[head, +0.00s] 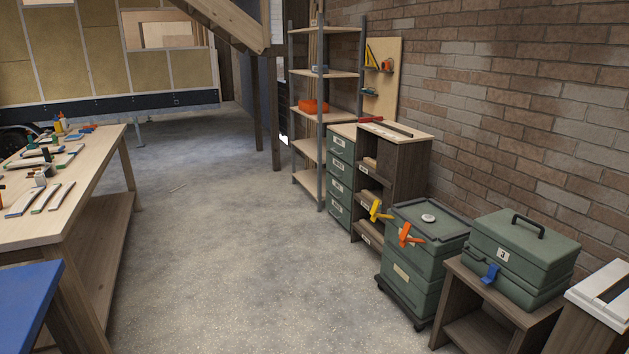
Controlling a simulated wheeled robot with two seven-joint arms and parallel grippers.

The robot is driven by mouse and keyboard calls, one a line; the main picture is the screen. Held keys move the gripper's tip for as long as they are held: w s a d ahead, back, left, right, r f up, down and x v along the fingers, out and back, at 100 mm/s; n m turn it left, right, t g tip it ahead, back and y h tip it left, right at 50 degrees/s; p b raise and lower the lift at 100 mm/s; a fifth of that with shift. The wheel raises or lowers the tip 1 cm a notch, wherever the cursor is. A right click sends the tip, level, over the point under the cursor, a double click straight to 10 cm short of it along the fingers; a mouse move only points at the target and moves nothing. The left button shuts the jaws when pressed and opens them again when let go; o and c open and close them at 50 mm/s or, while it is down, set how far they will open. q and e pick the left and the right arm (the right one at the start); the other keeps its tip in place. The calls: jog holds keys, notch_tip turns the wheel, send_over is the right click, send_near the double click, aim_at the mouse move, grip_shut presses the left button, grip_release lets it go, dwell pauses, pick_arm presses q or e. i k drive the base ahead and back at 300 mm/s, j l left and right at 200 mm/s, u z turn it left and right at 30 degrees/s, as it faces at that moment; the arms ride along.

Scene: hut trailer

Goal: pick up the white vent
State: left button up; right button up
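A small round white disc (428,218) lies flat on the lid of a green wheeled bin (418,265) at the right; it looks like the white vent, though it is too small to make out slats. A larger white frame-like piece (603,293) lies on a wooden stand at the right edge and is partly cut off by the picture. I cannot tell for certain which of the two is the vent. Neither of my grippers is in view.
A workbench (62,188) with several tools stands left, a blue surface (25,303) in front of it. A green case (525,255) on a wooden stand is right of the bin. A drawer unit (341,180) and shelf rack (310,148) stand behind. The middle floor is clear.

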aim_at(429, 218)
jog(key=i+j, duration=0.1)
jog(key=i, duration=0.85)
jog(key=i+j+z, duration=0.1)
jog(key=i, duration=0.8)
